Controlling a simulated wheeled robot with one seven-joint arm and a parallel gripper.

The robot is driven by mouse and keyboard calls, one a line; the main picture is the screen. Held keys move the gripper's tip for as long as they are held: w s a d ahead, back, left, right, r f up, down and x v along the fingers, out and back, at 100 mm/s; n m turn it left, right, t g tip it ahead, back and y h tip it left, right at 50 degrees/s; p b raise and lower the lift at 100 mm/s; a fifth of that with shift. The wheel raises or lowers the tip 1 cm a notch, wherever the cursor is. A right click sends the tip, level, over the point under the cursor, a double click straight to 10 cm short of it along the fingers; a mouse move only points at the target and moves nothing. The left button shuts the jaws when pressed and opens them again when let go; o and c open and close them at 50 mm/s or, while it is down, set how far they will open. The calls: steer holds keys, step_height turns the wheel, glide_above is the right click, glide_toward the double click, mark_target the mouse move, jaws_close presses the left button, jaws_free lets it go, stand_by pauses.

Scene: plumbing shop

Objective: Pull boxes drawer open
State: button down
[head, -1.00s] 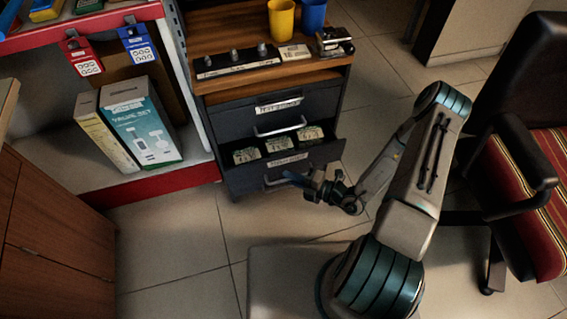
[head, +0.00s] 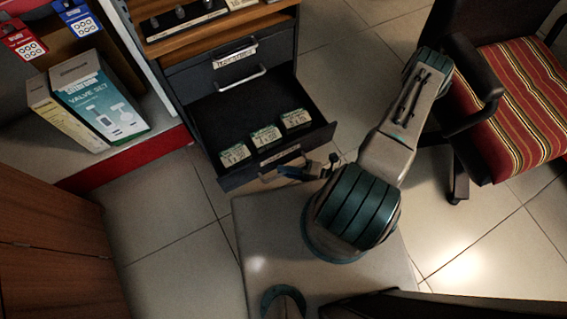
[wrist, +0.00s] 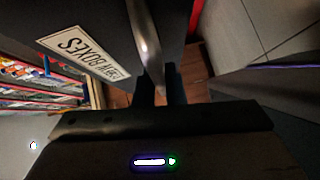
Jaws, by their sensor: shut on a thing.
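The boxes drawer (head: 222,119) is the lower drawer of a dark cabinet, pulled well out, with several small labelled boxes (head: 265,136) standing near its front. My gripper (head: 305,172) is at the drawer front, shut on the metal drawer handle (wrist: 147,45). The fingers (wrist: 160,92) show on both sides of the handle's end in the wrist view. In the head view my arm partly hides the gripper.
An upper drawer (head: 232,68) with its own handle is shut above. A shelf with a valve set box (head: 98,100) stands at the left, a wooden cabinet (head: 55,240) at the lower left. An office chair (head: 515,115) stands at the right, close to my arm.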

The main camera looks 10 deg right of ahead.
stand_by(0.3)
steer(key=c, duration=1.5)
jaws_free()
steer(key=p+v, duration=0.2)
steer(key=v, duration=1.2)
steer(key=shift+a, duration=0.1)
